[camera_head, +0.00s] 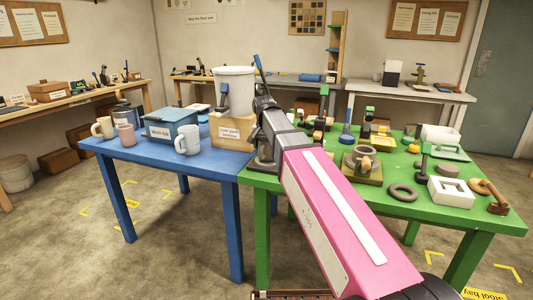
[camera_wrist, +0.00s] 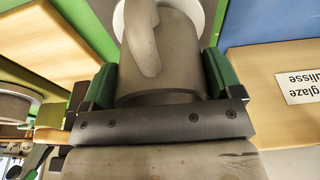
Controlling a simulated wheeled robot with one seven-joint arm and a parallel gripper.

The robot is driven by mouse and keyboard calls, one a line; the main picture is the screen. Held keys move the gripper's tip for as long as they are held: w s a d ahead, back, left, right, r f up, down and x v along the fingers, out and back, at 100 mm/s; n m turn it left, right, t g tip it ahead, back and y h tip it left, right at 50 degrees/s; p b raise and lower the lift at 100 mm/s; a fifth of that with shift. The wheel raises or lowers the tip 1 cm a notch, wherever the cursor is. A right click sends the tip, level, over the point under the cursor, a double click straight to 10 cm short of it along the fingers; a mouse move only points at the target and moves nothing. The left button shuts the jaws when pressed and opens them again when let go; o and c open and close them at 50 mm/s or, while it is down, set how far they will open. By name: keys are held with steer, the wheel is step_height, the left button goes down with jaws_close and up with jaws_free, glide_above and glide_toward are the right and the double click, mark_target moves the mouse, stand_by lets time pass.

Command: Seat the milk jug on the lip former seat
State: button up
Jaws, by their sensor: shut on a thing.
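In the wrist view my gripper (camera_wrist: 161,66) is shut on a grey jug (camera_wrist: 182,45), the milk jug as far as I can tell. Its green pads press on both sides of the body, and the jug's handle faces the camera. In the head view the jug and fingertips are hidden behind my arm. A grey round piece (camera_head: 364,153) with a central opening stands on a square olive base on the green table; it may be the lip former seat, but I cannot tell for sure. The jug is not on it.
The green table (camera_head: 470,228) also holds a grey ring (camera_head: 403,192), a white square block (camera_head: 450,191) and several tools. The blue table (camera_head: 205,161) holds mugs, a blue box (camera_head: 171,126) and a white bucket (camera_head: 234,88) on a labelled box (camera_head: 230,134).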

steer(key=shift+r, duration=0.25)
steer(key=shift+w+d+v, duration=0.1)
steer(key=shift+w+v, duration=0.15)
steer(key=shift+v, duration=1.15)
steer(key=shift+w+d+v, duration=0.1)
steer(key=shift+w+v, duration=0.2)
steer(key=shift+v, duration=1.15)
steer(key=shift+w+d+v, duration=0.1)
steer(key=shift+w+v, duration=0.15)
steer(key=shift+v, duration=1.15)
steer(key=shift+r, duration=0.2)
